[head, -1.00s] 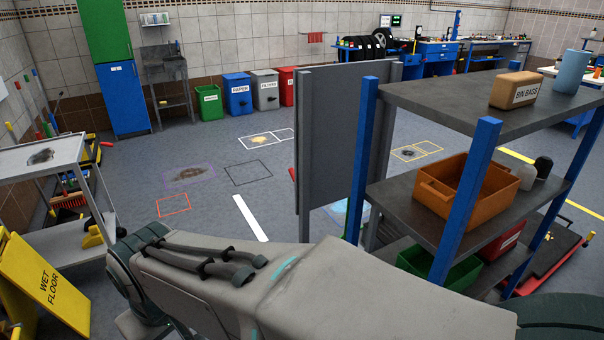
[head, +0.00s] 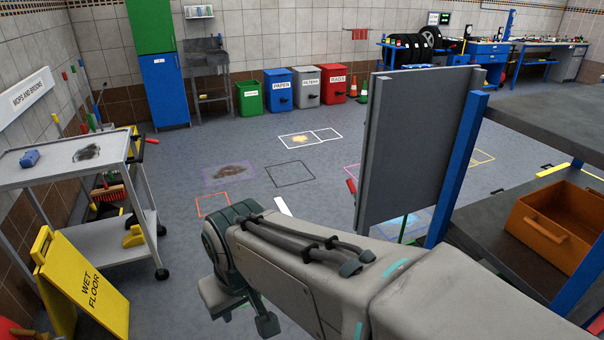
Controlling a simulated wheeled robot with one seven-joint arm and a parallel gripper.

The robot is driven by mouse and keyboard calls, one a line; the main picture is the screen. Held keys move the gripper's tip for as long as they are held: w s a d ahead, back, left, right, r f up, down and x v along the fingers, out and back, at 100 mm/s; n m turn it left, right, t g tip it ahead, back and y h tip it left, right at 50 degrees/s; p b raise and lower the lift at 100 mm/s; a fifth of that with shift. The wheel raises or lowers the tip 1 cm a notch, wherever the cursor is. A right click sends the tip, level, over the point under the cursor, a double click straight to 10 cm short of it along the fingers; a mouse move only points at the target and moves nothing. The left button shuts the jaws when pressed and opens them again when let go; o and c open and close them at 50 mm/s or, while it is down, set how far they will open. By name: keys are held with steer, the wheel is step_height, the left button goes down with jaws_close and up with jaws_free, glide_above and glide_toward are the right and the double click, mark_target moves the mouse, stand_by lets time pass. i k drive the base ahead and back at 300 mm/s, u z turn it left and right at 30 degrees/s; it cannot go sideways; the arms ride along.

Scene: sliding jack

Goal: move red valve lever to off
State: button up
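No red valve lever can be made out for certain in the head view. A small red part (head: 351,187) shows at the left edge of the upright grey panel (head: 415,150); most of it is hidden, and I cannot tell what it is. My arm reaches from the lower right to a dark joint at the lower middle.
A grey shelf rack with an orange bin (head: 560,228) stands close on the right. A grey cart (head: 60,170) and a yellow wet-floor sign (head: 85,285) stand on the left. Coloured bins (head: 292,92) line the back wall. The middle floor is mostly open.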

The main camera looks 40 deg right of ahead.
mark_target(351, 186)
steer(key=i, duration=2.55)
steer(key=z, duration=3)
